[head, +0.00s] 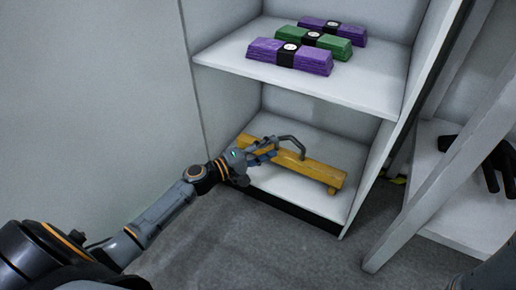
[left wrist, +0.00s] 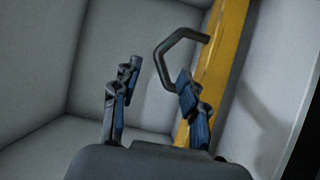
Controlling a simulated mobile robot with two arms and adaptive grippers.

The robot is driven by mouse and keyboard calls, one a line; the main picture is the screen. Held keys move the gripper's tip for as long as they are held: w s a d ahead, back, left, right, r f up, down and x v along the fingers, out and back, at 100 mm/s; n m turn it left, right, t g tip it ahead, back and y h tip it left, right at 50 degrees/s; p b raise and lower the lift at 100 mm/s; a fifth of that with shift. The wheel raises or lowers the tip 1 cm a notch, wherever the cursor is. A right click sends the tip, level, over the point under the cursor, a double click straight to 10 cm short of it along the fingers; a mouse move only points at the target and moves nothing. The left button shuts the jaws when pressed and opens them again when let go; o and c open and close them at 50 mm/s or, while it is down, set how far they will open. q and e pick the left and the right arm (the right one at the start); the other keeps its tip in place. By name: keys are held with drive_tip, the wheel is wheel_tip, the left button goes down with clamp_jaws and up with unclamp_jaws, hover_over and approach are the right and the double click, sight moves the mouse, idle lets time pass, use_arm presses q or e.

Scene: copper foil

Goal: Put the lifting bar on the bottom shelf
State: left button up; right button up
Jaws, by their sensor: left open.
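The lifting bar (head: 312,170) is a yellow beam with a dark grey bent handle (head: 297,143). It lies on the white bottom shelf (head: 282,187) in the head view. In the left wrist view the yellow beam (left wrist: 222,62) runs up the right side, with its handle (left wrist: 166,50) ahead of the fingers. My left gripper (head: 268,150) is at the shelf, by the handle and the left part of the bar. Its fingers (left wrist: 154,90) are apart with nothing between them. Whether a finger touches the bar I cannot tell. My right gripper is not in view.
The upper shelf (head: 370,92) holds two purple bundles and a green bundle (head: 312,40) above the bar. Side walls enclose the bottom shelf. A white slanted panel (head: 440,190) and a second unit with black items (head: 490,165) stand at the right.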

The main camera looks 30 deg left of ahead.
use_arm(q)
drive_tip(key=v, duration=0.3)
drive_tip(key=shift+s+a+p, duration=0.2)
drive_tip(key=shift+s+p, duration=0.15)
